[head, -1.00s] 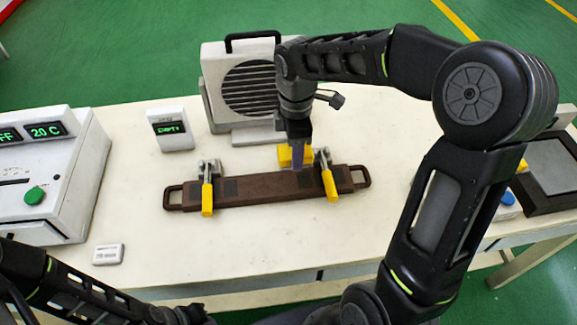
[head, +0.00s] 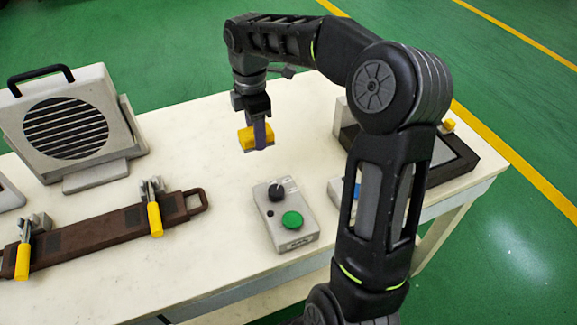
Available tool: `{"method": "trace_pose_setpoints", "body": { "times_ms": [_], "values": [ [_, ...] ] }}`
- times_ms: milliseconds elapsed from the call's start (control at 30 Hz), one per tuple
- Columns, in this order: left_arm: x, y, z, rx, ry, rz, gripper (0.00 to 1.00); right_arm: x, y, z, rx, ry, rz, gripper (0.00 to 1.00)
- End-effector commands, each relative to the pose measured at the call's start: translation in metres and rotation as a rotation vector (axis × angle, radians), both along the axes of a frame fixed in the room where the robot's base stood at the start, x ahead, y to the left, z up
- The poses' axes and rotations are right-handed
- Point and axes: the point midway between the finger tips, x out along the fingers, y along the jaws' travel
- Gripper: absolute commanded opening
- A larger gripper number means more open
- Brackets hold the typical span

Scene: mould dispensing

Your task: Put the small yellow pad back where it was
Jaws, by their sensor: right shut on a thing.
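My right gripper (head: 260,135) is shut on the small yellow pad (head: 247,138), a yellow block with a greyish underside. It holds the pad above the white table, behind the grey control box and to the right of the grey fan unit. The fingers cover part of the pad's right side. My left gripper is out of view.
A grey control box (head: 285,228) with a green button and black knob stands in front. A dark-framed tray (head: 462,168) lies at the right, partly behind my arm, with a small yellow piece (head: 448,125) at its back. A brown clamped bar (head: 90,240) and fan unit (head: 110,115) are left.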

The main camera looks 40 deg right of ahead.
Motion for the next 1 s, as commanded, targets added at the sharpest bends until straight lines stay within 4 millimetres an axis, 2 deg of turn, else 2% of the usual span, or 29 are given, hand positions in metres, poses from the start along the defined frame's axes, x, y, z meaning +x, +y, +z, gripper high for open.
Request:
{"method": "trace_pose_setpoints", "body": {
  "times_ms": [433,733,1000],
  "values": [
    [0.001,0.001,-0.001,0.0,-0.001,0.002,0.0,0.0,-0.002,-0.002,0.0,0.001,0.001,0.07],
    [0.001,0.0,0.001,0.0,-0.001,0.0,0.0,0.0,-0.002,-0.044,0.001,0.004,0.0,0.07],
    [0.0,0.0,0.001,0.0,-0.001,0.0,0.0,0.0,-0.002,-0.05,0.0,0.0,0.001,0.07]
  ]
}}
